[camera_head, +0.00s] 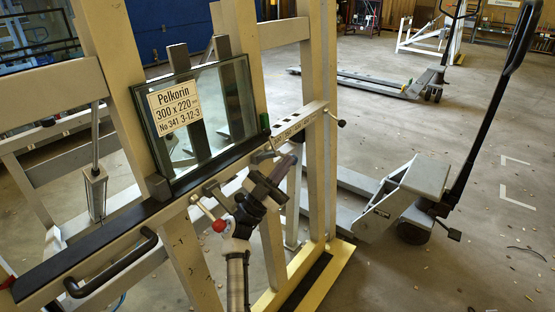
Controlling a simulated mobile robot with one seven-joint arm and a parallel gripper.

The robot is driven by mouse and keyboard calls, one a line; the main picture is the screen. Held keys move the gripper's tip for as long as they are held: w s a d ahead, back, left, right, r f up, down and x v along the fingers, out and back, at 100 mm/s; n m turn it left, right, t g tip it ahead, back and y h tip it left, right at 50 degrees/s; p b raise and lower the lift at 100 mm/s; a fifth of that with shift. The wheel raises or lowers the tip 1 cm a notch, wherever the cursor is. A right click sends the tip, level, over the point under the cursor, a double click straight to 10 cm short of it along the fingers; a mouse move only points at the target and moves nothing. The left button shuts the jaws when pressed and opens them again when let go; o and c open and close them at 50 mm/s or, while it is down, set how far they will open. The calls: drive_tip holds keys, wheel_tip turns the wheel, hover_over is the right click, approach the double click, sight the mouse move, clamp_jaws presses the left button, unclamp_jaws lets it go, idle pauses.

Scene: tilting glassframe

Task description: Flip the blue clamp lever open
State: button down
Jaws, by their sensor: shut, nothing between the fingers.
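The tilting frame (180,240) is a pale beam structure that holds a glass pane (245,98) with a label reading "Pelkorin 300 x 220". No blue lever can be clearly made out on it. A small green piece (264,121) stands at the pane's right edge. A metal lever with a red ball knob (219,225) sits on the crossbeam just left of my gripper. My dark gripper (272,180) is in front of the crossbeam below the pane's lower right corner. It is shut and empty, and it hides part of the beam. Whether it touches anything there cannot be told.
A black-knobbed rod (341,123) sticks out of the right upright. A black handle (112,268) is on the lower left beam. A pallet jack (410,190) stands close on the right, another (400,82) behind. Concrete floor at the lower right is mostly open.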

drive_tip(key=m+g+b, duration=0.1)
drive_tip(key=f+m+g+b, duration=0.1)
drive_tip(key=m+g, duration=0.1)
drive_tip(key=f+m+g+b, duration=0.1)
drive_tip(key=shift+w+a+f+m+g+h, duration=0.2)
drive_tip(key=shift+f+m+g+h, duration=0.05)
drive_tip(key=shift+m+g+h, duration=0.15)
drive_tip(key=shift+a+b, duration=0.1)
drive_tip(key=shift+b, duration=0.3)
